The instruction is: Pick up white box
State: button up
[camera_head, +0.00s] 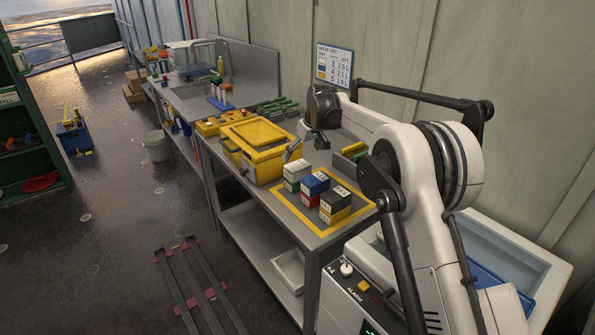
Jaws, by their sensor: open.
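The white box (296,170) is a small block with dark marks. It sits on top of a green-and-white block in the left one of three short stacks on the metal table (228,176), inside a yellow outlined square. My gripper (308,146) is open and empty, above and behind the stacks, near the yellow case. It is small in view, and its fingers are hard to make out. It is apart from the white box.
Beside it stand a blue box (315,182) on a red one and a black box (336,198) on a yellow one. A yellow case (256,139) stands behind left. A tray with yellow and green blocks (354,150) is near the wall. My arm covers the right side.

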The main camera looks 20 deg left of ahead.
aim_at(298, 165)
jog(key=shift+p+x, duration=0.55)
jog(key=shift+x, duration=3.7)
jog(key=shift+w+d, duration=0.15)
jog(key=shift+c, duration=0.3)
jog(key=c, duration=1.3)
jog(key=shift+o, duration=0.2)
jog(key=shift+r, duration=0.15)
